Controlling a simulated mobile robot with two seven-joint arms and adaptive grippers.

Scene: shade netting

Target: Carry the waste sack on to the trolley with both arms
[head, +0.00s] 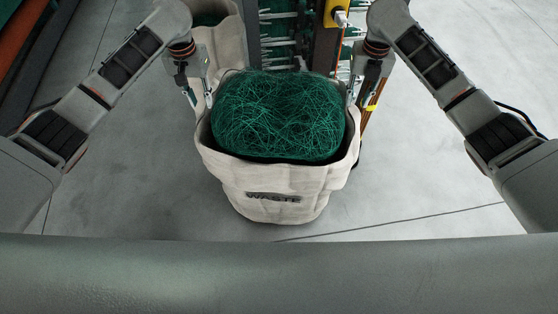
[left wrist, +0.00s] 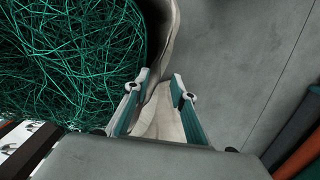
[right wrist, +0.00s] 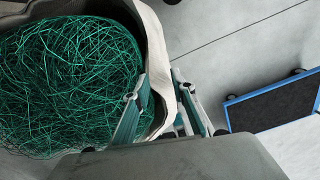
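The waste sack (head: 275,190) is a pale canvas bag marked WASTE, upright in the middle of the head view and heaped with tangled green netting (head: 278,115). My left gripper (head: 200,97) is at its left rim; in the left wrist view its fingers (left wrist: 157,92) stand apart with the rim between them. My right gripper (head: 355,95) is at the right rim; in the right wrist view its fingers (right wrist: 160,88) also stand apart on either side of the rim. A low blue-framed platform with a dark deck and castors, apparently the trolley (right wrist: 275,105), shows in the right wrist view.
Another pale sack (head: 226,45) stands behind at the left. A rack with green parts (head: 285,35) and a yellow device (head: 337,14) is close behind the waste sack.

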